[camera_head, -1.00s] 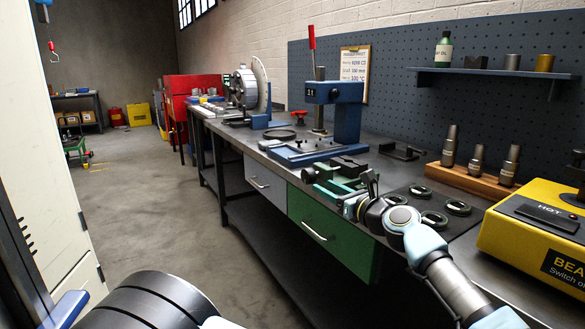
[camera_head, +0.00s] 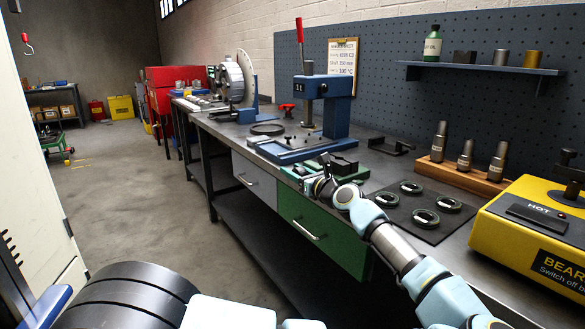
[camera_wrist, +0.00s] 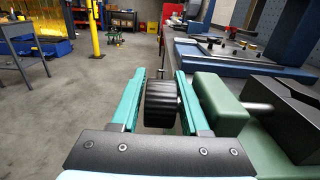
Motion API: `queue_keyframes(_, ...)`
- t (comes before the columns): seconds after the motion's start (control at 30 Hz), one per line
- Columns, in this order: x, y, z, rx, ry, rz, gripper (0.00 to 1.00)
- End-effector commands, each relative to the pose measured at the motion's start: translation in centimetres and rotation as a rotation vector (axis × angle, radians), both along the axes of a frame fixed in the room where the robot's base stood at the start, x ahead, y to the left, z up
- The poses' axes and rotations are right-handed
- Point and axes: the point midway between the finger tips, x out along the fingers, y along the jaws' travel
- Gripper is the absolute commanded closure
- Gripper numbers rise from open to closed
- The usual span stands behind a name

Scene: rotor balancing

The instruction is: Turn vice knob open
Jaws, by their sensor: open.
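The green vice (camera_head: 292,172) sits at the bench's front edge, with dark jaw blocks (camera_head: 340,164) on it. In the wrist view its green body (camera_wrist: 218,102) is at the right. The vice's ribbed black knob (camera_wrist: 161,104) stands between my gripper's teal fingers. My gripper (camera_wrist: 159,78) is open, one finger on each side of the knob. The right finger is very close to it; I cannot tell whether it touches. In the head view my gripper (camera_head: 316,185) is at the vice's front end and the knob is hidden there.
A blue press (camera_head: 336,105) stands behind the vice. Dark rings (camera_head: 411,187) lie on a mat to the right, near a wooden block with tapered tools (camera_head: 465,176) and a yellow heater (camera_head: 530,225). The floor (camera_head: 130,190) left of the bench is clear.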

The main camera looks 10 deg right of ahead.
Motion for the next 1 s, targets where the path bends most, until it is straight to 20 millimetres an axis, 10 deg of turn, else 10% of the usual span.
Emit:
queue_keyframes(0.37, 0.66, 0.33, -0.01, 0.0, -0.001, 0.0, 0.55)
queue_keyframes(0.77, 0.63, 0.34, -0.01, 0.0, 0.0, 0.0, 0.98)
queue_keyframes(1.0, 0.63, 0.35, -0.01, 0.0, 0.0, 0.001, 1.0)
